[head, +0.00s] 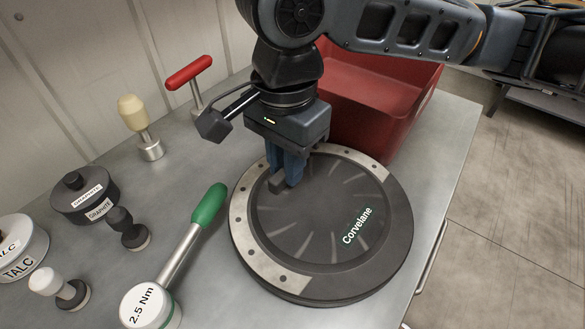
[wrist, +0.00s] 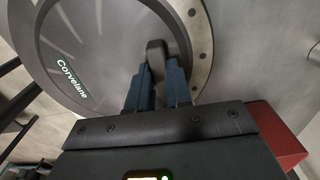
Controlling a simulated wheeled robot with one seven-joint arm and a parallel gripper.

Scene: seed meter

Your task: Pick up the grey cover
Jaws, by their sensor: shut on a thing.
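The grey cover (head: 315,235) is a dark round disc with radial ribs, a "Corvelane" label and a lighter perforated band along part of its rim. It lies flat toward the right side of the metal table. In the wrist view the cover (wrist: 95,45) fills the upper left. My gripper (head: 287,180) points down over the cover's upper left part. Its blue fingers are shut on a small dark upright tab on the cover, and the tab (wrist: 156,55) shows between the fingertips in the wrist view. Whether the cover is lifted at all, I cannot tell.
A red bin (head: 375,95) stands behind the cover. A green-handled 2.5 Nm torque tool (head: 180,250) lies to its left. Graphite (head: 85,197) and talc (head: 20,250) containers, small knobs and a red T-handle (head: 190,75) stand further left. The table's right edge is close.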

